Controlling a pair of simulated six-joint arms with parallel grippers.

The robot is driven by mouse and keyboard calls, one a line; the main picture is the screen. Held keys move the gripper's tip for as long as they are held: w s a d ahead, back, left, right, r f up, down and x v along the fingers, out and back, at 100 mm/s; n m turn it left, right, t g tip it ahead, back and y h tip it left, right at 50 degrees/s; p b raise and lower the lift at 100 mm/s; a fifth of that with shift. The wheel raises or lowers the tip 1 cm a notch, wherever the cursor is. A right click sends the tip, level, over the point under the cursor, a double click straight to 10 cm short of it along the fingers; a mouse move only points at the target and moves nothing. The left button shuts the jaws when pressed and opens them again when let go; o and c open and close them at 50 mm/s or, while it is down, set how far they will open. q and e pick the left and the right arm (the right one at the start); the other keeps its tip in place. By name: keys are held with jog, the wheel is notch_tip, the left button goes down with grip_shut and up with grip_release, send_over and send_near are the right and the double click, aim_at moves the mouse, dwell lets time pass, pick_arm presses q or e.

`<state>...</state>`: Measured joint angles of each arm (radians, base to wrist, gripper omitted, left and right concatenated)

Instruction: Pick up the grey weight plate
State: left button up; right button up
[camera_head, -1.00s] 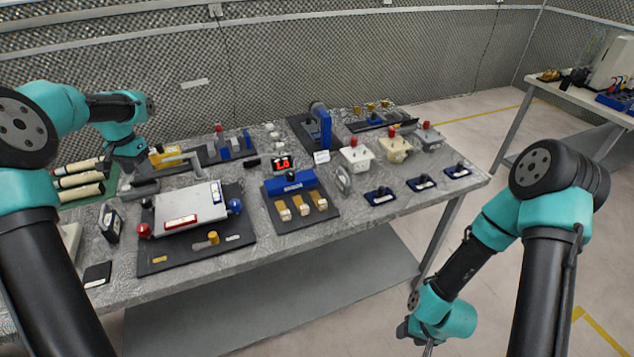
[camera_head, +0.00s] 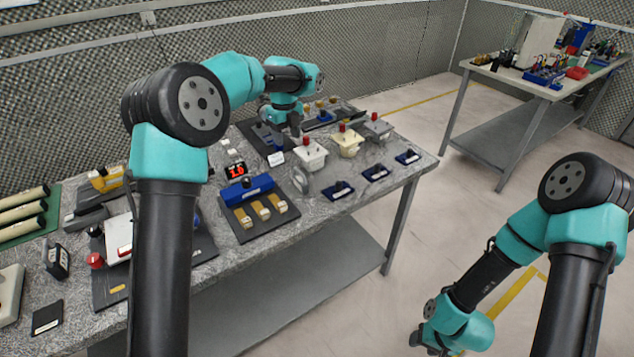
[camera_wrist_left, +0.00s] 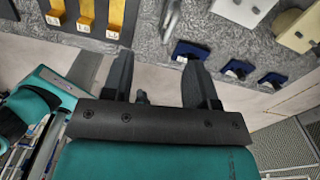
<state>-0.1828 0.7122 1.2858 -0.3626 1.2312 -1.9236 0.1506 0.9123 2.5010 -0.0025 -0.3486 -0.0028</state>
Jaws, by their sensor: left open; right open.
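The grey weight plate (camera_head: 301,180) appears to be the round grey disc standing on edge on the bench, between the blue block fixture and the white box. In the left wrist view, a narrow grey shape at the top, right of the yellow blocks, may be this plate, cut off by the frame edge. My left gripper (camera_head: 294,130) is open and empty above the bench, behind the plate in the head view; its two dark fingers show apart in the left wrist view (camera_wrist_left: 158,66). My right gripper (camera_head: 432,345) is low at the bottom edge, off the bench and partly cut off.
A blue fixture with yellow blocks (camera_head: 240,190) stands left of the plate. White and cream boxes with red knobs (camera_head: 311,155) stand right of and behind it. Several small dark blue trays (camera_head: 338,191) lie near the bench's front right edge. A second table (camera_head: 540,85) stands far off.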

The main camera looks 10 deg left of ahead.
pick_arm(q)
jog(key=d, duration=0.1)
jog(key=d+m, duration=0.1)
jog(key=d, duration=0.1)
jog(key=shift+w+r, duration=0.1)
jog(key=shift+w, duration=0.15)
jog(key=shift+a, duration=0.1)
send_over(300, 179)
jog(key=f, duration=1.2)
jog(key=shift+a, duration=0.2)
jog(key=shift+f, duration=0.15)
jog(key=shift+d+f, duration=0.15)
jog(key=shift+f, duration=2.45)
jog(key=shift+c, duration=0.3)
